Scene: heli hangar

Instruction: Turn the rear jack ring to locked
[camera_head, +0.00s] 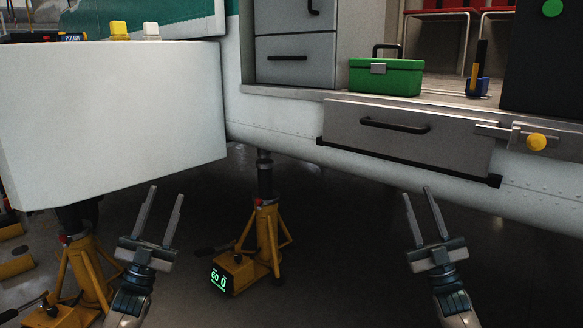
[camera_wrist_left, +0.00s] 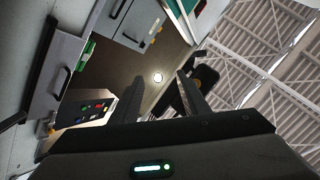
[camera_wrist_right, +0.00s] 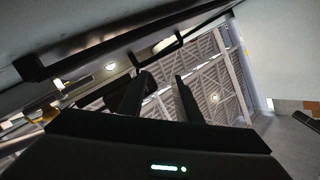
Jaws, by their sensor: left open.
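A yellow jack (camera_head: 267,235) stands under the white body in the middle of the head view. It has a dark column, a small red mark at its collar and a lit green display (camera_head: 221,279). A second yellow jack (camera_head: 88,268) stands at the lower left, its top partly hidden by the white box. I cannot tell which jack is the rear one or read either ring's setting. My left gripper (camera_head: 167,192) is open and empty, between the two jacks in the picture. My right gripper (camera_head: 416,192) is open and empty, right of the middle jack and below the grey drawer.
The white box (camera_head: 115,115) overhangs at left. A grey drawer (camera_head: 405,137) with a black handle and a latch with a yellow knob (camera_head: 536,142) are at right. A green toolbox (camera_head: 386,77) sits on the ledge above. Dark floor is open between the middle jack and my right gripper.

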